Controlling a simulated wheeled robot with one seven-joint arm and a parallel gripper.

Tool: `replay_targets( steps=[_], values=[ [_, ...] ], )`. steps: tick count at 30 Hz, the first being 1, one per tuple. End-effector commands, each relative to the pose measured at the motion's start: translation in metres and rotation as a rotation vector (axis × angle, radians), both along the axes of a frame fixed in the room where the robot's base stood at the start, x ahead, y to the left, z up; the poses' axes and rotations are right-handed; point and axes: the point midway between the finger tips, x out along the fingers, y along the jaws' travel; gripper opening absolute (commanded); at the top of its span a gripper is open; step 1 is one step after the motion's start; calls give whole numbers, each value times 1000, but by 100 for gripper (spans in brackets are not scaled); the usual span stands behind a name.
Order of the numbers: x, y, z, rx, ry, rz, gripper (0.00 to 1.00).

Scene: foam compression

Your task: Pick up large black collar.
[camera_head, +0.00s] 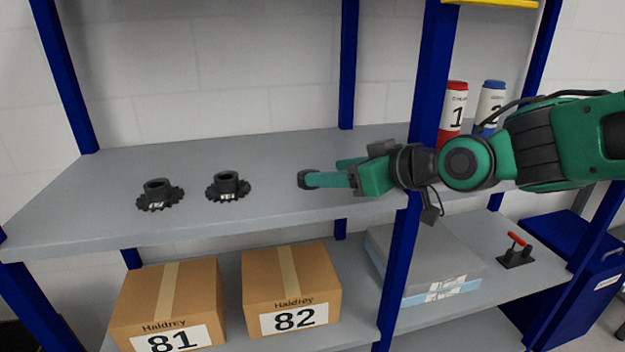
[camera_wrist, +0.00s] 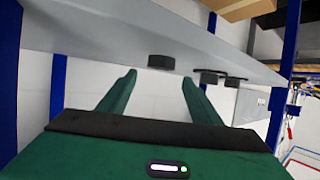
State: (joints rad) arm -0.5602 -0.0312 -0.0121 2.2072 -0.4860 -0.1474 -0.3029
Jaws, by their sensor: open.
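A black collar (camera_head: 303,180), a short plain cylinder, sits on the upper grey shelf just beyond my fingertips. In the wrist view the black collar (camera_wrist: 161,62) appears between and ahead of the two fingers, with gaps showing on both sides. My gripper (camera_head: 322,171) is green, open and empty, reaching in from the right low over the shelf. It also shows in the wrist view (camera_wrist: 159,76) with its fingers apart. The near finger hides part of the collar in the head view. I cannot tell whether a finger touches it.
Two black toothed gear parts, one at left (camera_head: 160,195) and one nearer (camera_head: 228,186), stand on the upper shelf (camera_head: 95,205). A blue post (camera_head: 427,90) stands beside my arm. Red and blue bottles (camera_head: 453,112) are behind it. Boxes 81 (camera_head: 168,290) and 82 (camera_head: 290,285) are below.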

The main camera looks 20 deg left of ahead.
Motion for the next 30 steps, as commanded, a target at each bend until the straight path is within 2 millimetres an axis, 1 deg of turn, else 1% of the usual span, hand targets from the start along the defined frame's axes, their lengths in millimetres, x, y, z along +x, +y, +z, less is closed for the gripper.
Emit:
replay_targets(
  steps=[5, 7, 12, 16, 19, 25, 26, 27, 29, 30],
  values=[
    [3, 9, -4, 0, 0, 3, 58],
    [5, 14, -9, -1, 1, 4, 58],
    [16, 31, -21, -1, 1, 3, 58],
    [22, 42, -25, -1, 1, 3, 58],
    [24, 45, -27, -1, 0, 2, 58],
    [25, 45, -27, 0, 0, 1, 58],
    [25, 45, -27, 0, 0, 1, 56],
    [25, 45, -27, 0, 0, 1, 46],
    [25, 45, -27, 0, 0, 1, 32],
    [25, 45, -27, 0, 0, 1, 23]
  ],
)
